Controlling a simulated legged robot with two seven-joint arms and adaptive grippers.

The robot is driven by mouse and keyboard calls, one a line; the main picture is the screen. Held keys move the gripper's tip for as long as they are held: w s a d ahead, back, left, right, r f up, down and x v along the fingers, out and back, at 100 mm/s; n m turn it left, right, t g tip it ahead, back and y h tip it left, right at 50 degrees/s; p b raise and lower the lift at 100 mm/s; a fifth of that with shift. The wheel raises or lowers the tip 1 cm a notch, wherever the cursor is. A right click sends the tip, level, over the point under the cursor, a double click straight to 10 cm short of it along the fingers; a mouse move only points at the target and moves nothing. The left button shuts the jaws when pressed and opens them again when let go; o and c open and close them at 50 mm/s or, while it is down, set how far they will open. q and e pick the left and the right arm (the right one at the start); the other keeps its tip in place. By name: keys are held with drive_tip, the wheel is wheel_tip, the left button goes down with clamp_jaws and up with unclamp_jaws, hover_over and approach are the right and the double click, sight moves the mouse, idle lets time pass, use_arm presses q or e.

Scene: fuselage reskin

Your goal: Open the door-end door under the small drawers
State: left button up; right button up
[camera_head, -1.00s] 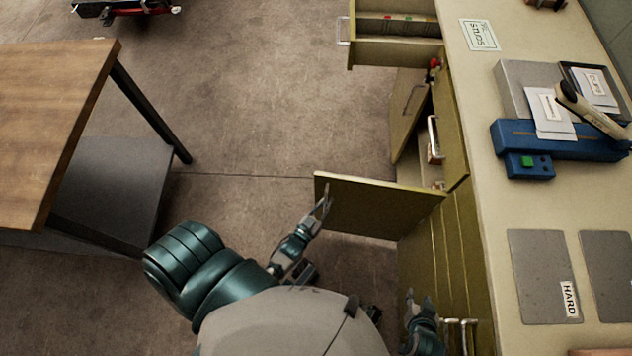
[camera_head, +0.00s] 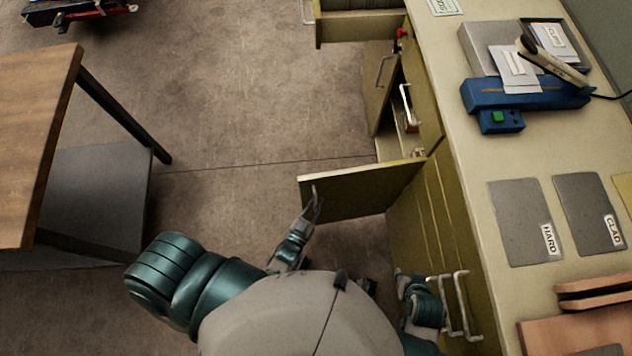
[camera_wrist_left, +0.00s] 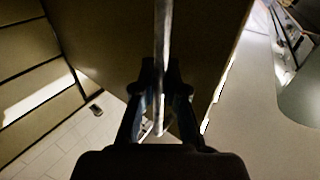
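An olive cabinet door (camera_head: 355,193) stands swung out from the counter front in the head view. My left gripper (camera_head: 313,205) is at its free end. In the left wrist view, the metal bar of a handle (camera_wrist_left: 162,35) runs between the fingers of my left gripper (camera_wrist_left: 160,85), which look closed around it. A second door (camera_head: 378,85) with its own handle stands open beyond it, below a pulled-out drawer (camera_head: 360,28). My right gripper (camera_head: 408,280) is low beside the cabinet front, near bar handles (camera_head: 461,305); its finger state is unclear.
The counter top (camera_head: 470,150) carries a blue device (camera_head: 525,95), grey plates (camera_head: 525,222) and brown pieces. A wooden-topped table (camera_head: 35,130) stands at left. The floor between table and cabinet is clear.

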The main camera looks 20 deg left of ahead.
use_arm(q)
drive_tip(key=o, duration=0.4)
drive_tip(key=shift+s+a+f, duration=0.15)
drive_tip(key=shift+a+f, duration=0.05)
drive_tip(key=shift+a, duration=0.05)
drive_tip(key=shift+r, duration=0.1)
use_arm(e)
drive_tip(key=shift+a, duration=0.3)
use_arm(q)
drive_tip(key=s, duration=1.2)
drive_tip(key=shift+a, duration=0.35)
